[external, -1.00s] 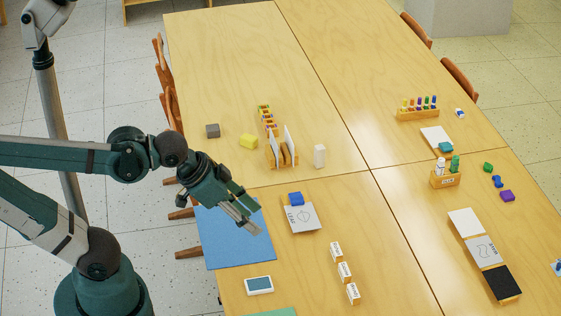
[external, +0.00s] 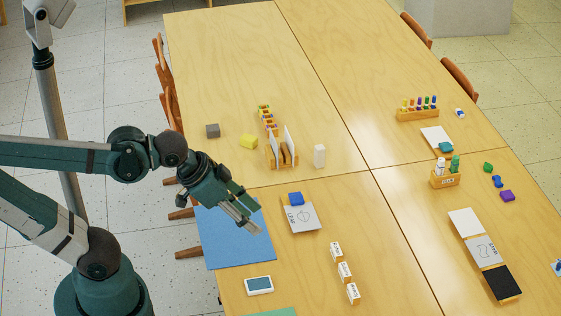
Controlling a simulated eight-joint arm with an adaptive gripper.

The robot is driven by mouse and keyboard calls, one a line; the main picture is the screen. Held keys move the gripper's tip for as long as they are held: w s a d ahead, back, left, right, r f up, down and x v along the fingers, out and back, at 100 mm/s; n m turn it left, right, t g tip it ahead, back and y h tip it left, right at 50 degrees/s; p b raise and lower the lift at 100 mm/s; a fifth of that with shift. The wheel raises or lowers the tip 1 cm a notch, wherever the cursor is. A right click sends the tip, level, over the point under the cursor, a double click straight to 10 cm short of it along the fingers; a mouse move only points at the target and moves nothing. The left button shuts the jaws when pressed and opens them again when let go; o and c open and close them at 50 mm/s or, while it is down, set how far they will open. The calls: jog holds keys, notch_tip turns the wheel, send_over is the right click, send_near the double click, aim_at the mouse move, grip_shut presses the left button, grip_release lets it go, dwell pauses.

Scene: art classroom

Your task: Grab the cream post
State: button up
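A cream-white post (external: 319,156) stands upright on the table, just right of a wooden rack that holds upright cards. My gripper (external: 254,226) is above the blue mat at the table's left edge, in front and to the left of the post, and well apart from it. Its fingers point down and to the right. They look slightly apart with nothing between them, but at this size I cannot tell how far they are open.
The wooden card rack (external: 282,156) stands close left of the post. A yellow block (external: 248,142) and a grey block (external: 212,131) lie farther left. A blue block (external: 296,198) rests on a grey card near my gripper. The table right of the post is clear.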

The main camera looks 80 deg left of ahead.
jog(key=shift+c, duration=0.3)
jog(key=w+a+r+m+g, duration=0.1)
jog(key=w+a+r+m, duration=0.15)
jog(key=w+a, duration=0.35)
jog(key=w+a+r+m+g, duration=0.1)
jog(key=w+a+r+m, duration=0.15)
jog(key=w, duration=0.55)
jog(key=w+a+f+m+g, duration=0.2)
jog(key=w+a+f+m, duration=0.1)
jog(key=w+a, duration=1.2)
jog(key=m+g+h, duration=0.2)
jog(key=m+g, duration=0.1)
jog(key=m, duration=0.5)
send_over(320, 146)
notch_tip(320, 146, down, 24)
jog(key=shift+w+f, duration=0.1)
jog(key=shift+f, duration=0.1)
jog(key=shift+a+f, duration=0.45)
